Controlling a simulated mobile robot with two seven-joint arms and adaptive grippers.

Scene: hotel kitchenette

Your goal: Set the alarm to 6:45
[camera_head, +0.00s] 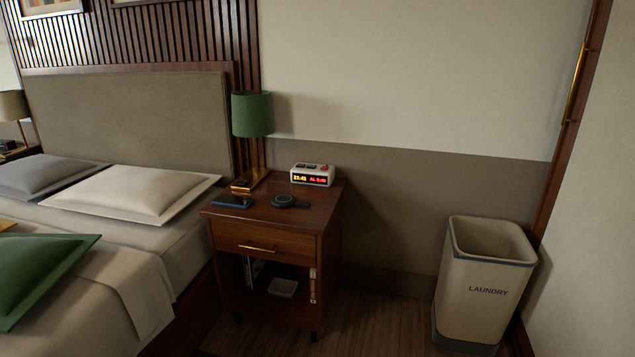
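The alarm clock (312,175) is a small white box at the back right of the wooden nightstand (262,222). Its dark front shows an orange readout on the left and a red one beginning "AL" on the right; the digits are too small to read surely. Buttons sit on its top, a reddish one toward the right. Neither of my grippers shows in the head view.
A green lamp (252,115), a dark phone-like slab (233,201) and a round dark object (290,201) share the nightstand top. The bed (190,240) stands left. A laundry bin (484,285) stands right. Floor between nightstand and bin is clear.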

